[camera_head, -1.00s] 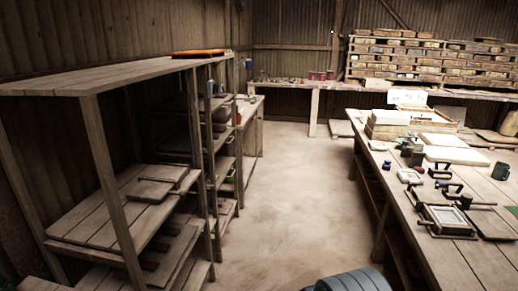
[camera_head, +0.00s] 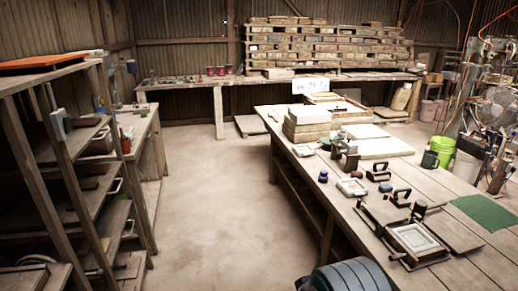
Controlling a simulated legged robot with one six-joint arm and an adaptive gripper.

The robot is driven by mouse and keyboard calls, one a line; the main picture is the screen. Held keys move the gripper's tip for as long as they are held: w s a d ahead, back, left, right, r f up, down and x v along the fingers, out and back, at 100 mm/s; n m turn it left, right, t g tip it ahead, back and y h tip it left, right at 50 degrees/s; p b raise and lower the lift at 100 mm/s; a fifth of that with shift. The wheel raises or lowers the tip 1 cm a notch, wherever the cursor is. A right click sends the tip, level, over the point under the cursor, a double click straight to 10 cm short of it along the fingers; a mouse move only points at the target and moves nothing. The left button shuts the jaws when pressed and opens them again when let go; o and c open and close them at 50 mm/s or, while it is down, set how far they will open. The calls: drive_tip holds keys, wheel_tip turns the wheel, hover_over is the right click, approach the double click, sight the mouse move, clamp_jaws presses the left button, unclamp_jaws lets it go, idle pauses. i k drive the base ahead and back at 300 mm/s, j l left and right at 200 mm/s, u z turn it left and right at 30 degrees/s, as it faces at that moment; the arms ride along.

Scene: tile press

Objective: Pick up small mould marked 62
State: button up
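Several small moulds and press tools lie on the long wooden table on the right. A framed mould with a pale inner panel (camera_head: 414,238) lies near the table's front edge. A smaller light-coloured block or mould (camera_head: 352,187) lies farther back, near the left edge. Two dark pieces with handles, one farther back (camera_head: 378,172) and one nearer (camera_head: 400,197), lie to its right. No marking 62 can be read at this size, so I cannot tell which piece is the mould.
The table (camera_head: 470,272) has a green mat (camera_head: 484,212) and stacked blocks (camera_head: 306,124). Wooden shelves (camera_head: 85,148) stand on the left. A back bench (camera_head: 185,82) runs along the wall. The floor (camera_head: 210,200) between shelves and table is clear. A fan (camera_head: 501,105) and buckets stand far right.

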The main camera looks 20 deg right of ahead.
sight(352, 188)
drive_tip(key=i+z, duration=0.2)
drive_tip(key=i, duration=0.5)
drive_tip(key=i+j+z, duration=0.2)
drive_tip(key=i, duration=0.5)
drive_tip(key=i+z, duration=0.75)
drive_tip(key=i+j+z, duration=0.25)
drive_tip(key=i+z, duration=0.15)
drive_tip(key=i+j+z, duration=0.35)
drive_tip(key=i, duration=0.1)
